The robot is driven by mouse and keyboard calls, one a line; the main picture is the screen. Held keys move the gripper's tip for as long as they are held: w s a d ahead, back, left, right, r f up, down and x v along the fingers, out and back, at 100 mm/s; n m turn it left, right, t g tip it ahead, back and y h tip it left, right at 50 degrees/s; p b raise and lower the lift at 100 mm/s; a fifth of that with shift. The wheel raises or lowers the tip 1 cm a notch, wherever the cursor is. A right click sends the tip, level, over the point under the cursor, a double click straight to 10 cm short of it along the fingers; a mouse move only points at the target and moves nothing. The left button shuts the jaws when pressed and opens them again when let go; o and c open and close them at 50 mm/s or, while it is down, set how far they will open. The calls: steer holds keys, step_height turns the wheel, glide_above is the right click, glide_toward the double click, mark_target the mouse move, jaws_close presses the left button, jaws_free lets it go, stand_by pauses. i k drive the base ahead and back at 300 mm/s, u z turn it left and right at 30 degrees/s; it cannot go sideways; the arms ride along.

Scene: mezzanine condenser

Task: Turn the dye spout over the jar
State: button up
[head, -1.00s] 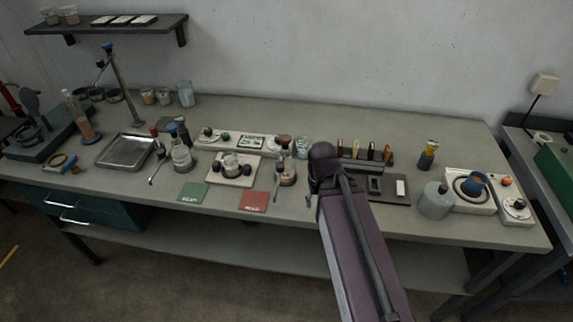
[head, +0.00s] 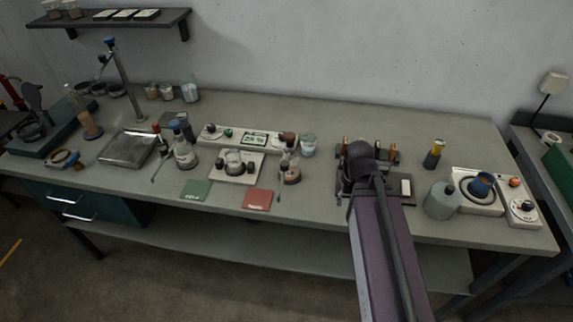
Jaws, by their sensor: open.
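A tall metal post (head: 124,82) with a blue top stands at the back left of the bench. A short arm (head: 102,61) sticks out left near its top; it looks most like the dye spout, but I cannot be sure. Dark round bowls (head: 115,90) stand behind it. Small jars with pinkish contents (head: 152,91) and a clear jar (head: 190,91) stand to its right; I cannot tell which jar is meant. My gripper (head: 341,194) is mostly hidden by my arm, with only a small part showing. It is over the bench right of centre, far from the post.
A metal tray (head: 128,148), a stoppered flask (head: 185,155) and a flask with brown contents (head: 290,170) stand between post and arm. A grey bottle (head: 440,202) and a white device (head: 478,205) are at right. Bare bench (head: 250,108) runs along the back.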

mark_target(284, 166)
steer(key=z, duration=0.05)
steer(key=k, duration=1.7)
steer(key=u, duration=0.3)
steer(key=i, duration=1)
steer(key=u, duration=0.05)
